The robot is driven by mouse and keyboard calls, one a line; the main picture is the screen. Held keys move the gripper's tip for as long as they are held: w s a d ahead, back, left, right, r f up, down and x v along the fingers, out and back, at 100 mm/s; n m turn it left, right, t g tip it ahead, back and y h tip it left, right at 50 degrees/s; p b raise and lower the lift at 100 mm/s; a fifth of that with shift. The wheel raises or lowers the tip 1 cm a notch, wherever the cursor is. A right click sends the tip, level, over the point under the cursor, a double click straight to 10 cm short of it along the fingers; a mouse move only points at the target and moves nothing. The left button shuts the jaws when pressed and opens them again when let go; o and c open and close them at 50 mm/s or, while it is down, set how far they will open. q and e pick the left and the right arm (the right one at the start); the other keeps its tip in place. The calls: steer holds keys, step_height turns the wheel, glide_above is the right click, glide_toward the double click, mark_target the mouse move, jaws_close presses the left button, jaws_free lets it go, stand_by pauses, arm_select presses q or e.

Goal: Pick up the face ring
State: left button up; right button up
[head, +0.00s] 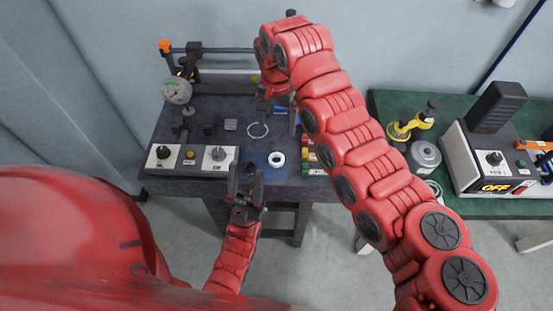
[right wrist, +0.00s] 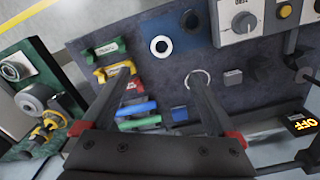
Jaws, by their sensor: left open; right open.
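Two rings lie on the dark bench, and I cannot tell for certain which is the face ring. A thick white ring (head: 271,158) lies on a blue pad; it shows at the top of the right wrist view (right wrist: 153,46). A thin pale ring (head: 250,134) lies farther back; in the right wrist view (right wrist: 190,73) one fingertip overlaps its edge. My right gripper (head: 279,110) is open and empty above the bench, right of the thin ring; its fingers also show in the right wrist view (right wrist: 160,76). My left gripper (head: 246,171) is open and empty at the bench's front edge.
White control boxes (head: 219,158) with knobs stand at the front left, a gauge (head: 177,90) behind them. Coloured blocks (right wrist: 140,106) lie right of the white ring. A green table (head: 380,103) at right holds a yellow tool (head: 409,124) and an "OFF" device (head: 490,158).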

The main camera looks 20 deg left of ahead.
steer(key=p, duration=0.3)
glide_above(276, 162)
steer(key=f, duration=1.1)
steer(key=shift+s+d+f, duration=0.1)
steer(key=shift+d+f, duration=0.05)
steer(key=shift+d, duration=0.05)
steer(key=shift+a+f+p, duration=0.1)
steer(key=shift+f+p, duration=0.25)
steer(key=shift+p, duration=0.05)
step_height(276, 162, down, 2)
steer(key=shift+f+p, duration=0.15)
steer(key=shift+p, duration=0.3)
steer(key=shift+f+b, duration=0.3)
steer(key=shift+f, duration=0.4)
steer(key=shift+w+f, duration=0.2)
steer(key=shift+f, duration=0.25)
steer(key=shift+c, duration=0.3)
jaws_close()
